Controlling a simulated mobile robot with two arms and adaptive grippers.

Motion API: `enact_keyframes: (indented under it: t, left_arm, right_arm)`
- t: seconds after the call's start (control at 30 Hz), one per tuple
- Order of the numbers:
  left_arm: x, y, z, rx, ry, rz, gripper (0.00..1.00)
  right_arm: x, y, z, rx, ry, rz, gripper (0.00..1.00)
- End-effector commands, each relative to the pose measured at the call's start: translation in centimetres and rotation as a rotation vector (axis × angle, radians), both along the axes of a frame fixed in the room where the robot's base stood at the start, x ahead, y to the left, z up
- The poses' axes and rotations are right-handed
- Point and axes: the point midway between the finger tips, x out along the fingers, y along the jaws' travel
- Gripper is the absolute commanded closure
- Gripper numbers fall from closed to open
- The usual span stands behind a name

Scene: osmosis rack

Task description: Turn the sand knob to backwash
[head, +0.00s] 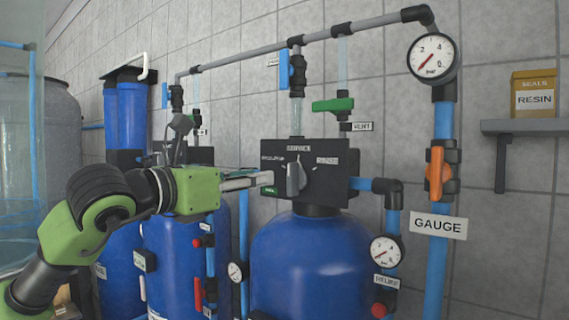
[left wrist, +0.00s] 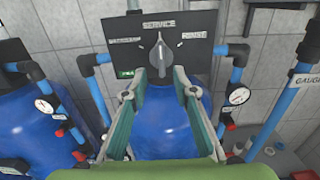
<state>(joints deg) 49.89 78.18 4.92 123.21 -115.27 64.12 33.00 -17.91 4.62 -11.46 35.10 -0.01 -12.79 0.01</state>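A black valve box (head: 330,170) sits on the blue tank in front, with a grey knob (head: 296,178) on its face. In the left wrist view the knob (left wrist: 160,52) stands upright, its top towards the label SERVICE. A label at the left looks like BACKWASH; the right one is unclear. The small green tag (left wrist: 126,72) is too blurred to tell whether this is the sand valve. My left gripper (head: 268,180) is just in front of the knob. Its fingers are apart and empty, with the knob ahead between the tips (left wrist: 160,74). My right gripper is out of view.
A second black valve box (head: 198,156) sits on the tank behind, partly hidden by my arm. A green vent handle (head: 333,105) and grey pipe (head: 300,42) are above. A pressure gauge (head: 386,250) and an orange valve handle (head: 438,172) stand to the right.

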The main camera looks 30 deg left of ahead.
Motion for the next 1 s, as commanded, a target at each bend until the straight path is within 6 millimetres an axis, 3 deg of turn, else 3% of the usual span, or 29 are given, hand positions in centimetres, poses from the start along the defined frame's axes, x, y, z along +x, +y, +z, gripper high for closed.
enact_keyframes:
  t: [0.03,0.17,0.4,0.57,0.9,1.0]
  left_arm:
    - [1.1,-0.2,0.6,-0.003,0.005,-0.004,0.74]
    - [3.7,-0.5,0.6,-0.003,0.004,-0.006,0.74]
    - [7.6,-0.7,0.4,-0.003,0.003,-0.005,0.74]
    - [8.9,-0.9,0.1,-0.001,0.003,-0.005,0.74]
    - [9.2,-0.9,-0.1,0.001,0.001,-0.004,0.74]
    - [9.2,-0.9,0.0,0.001,0.001,-0.004,0.97]
  right_arm:
    - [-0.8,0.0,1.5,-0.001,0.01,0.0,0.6]
    - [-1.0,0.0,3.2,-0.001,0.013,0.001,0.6]
    - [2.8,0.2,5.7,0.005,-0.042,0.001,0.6]
    - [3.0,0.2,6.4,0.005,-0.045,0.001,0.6]
    - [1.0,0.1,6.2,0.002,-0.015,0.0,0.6]
    - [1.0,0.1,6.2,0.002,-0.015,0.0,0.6]
